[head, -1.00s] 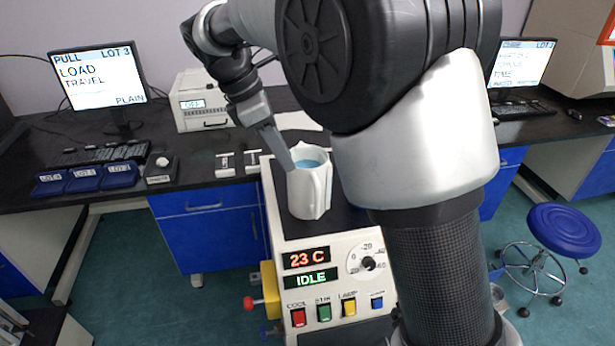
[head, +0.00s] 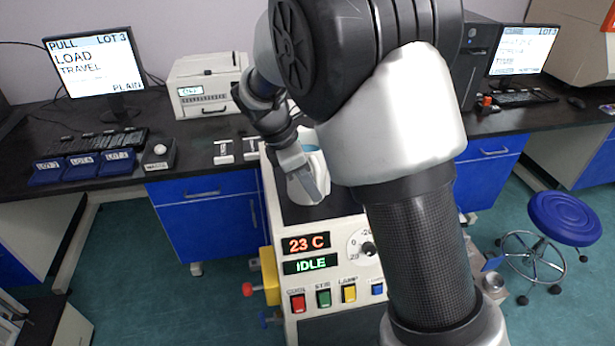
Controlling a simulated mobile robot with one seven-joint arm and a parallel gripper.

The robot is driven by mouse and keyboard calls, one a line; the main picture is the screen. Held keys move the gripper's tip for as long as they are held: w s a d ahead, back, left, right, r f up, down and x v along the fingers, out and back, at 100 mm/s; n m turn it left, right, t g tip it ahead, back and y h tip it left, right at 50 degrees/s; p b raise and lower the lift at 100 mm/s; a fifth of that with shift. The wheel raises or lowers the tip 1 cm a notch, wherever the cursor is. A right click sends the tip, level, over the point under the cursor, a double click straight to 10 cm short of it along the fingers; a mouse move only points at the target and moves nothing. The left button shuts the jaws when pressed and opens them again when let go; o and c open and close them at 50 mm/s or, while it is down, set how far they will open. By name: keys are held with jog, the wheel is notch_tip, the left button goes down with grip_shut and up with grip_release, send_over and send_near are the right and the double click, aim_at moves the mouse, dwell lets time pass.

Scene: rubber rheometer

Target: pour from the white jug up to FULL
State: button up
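The white jug (head: 320,172) stands upright on the dark top of the cream machine (head: 272,215), with blue liquid showing inside its mouth. My gripper (head: 308,194) points down in front of the jug and covers much of its left and front. The jug's right side is partly hidden by my arm. I cannot tell whether the fingers touch the jug or how far apart they are. No FULL mark can be seen.
Blue lot trays (head: 83,167), a keyboard and a monitor (head: 95,75) are on the left bench. A white printer-like box (head: 205,88) stands behind. A blue stool (head: 563,218) is at right.

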jog(key=shift+x, duration=0.9)
grip_shut()
jog(key=shift+s, duration=0.1)
dwell(0.5)
jog(key=shift+r, duration=0.1)
